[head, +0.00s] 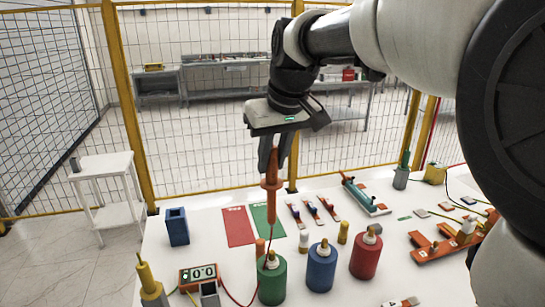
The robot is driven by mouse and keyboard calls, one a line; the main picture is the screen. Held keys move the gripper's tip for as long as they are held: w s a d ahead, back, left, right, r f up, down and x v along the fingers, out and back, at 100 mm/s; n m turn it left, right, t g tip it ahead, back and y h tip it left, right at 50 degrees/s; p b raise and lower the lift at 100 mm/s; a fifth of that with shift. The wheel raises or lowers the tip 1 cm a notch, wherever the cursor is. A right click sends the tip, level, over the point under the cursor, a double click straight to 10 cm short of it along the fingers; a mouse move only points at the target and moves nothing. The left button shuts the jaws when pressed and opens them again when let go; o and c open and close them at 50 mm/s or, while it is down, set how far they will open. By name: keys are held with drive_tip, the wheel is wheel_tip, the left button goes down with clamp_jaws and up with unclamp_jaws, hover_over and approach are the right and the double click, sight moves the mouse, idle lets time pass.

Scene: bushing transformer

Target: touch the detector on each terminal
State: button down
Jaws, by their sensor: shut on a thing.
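My gripper (272,152) is shut on an orange stick-shaped detector (271,200), which points downward. Its thin lower end hangs over the terminal of the green bushing (272,280) at the front of the table. I cannot tell whether the tip touches that terminal. The blue bushing (321,270) and the red bushing (366,256) stand upright to the right, each with a brass-coloured top terminal. Nothing is at those two tops. A meter with a lit display (199,275) stands left of the green bushing, and a red lead runs near it.
The white table (200,232) holds a dark blue holder (177,226), a red mat (238,226), a green mat (267,218) and several small tools behind the bushings. An orange fixture (435,250) stands at right. A yellow-framed mesh fence (200,110) rises behind.

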drive_tip(key=shift+r+p, duration=0.4)
drive_tip(key=shift+r, duration=0.4)
idle(0.7)
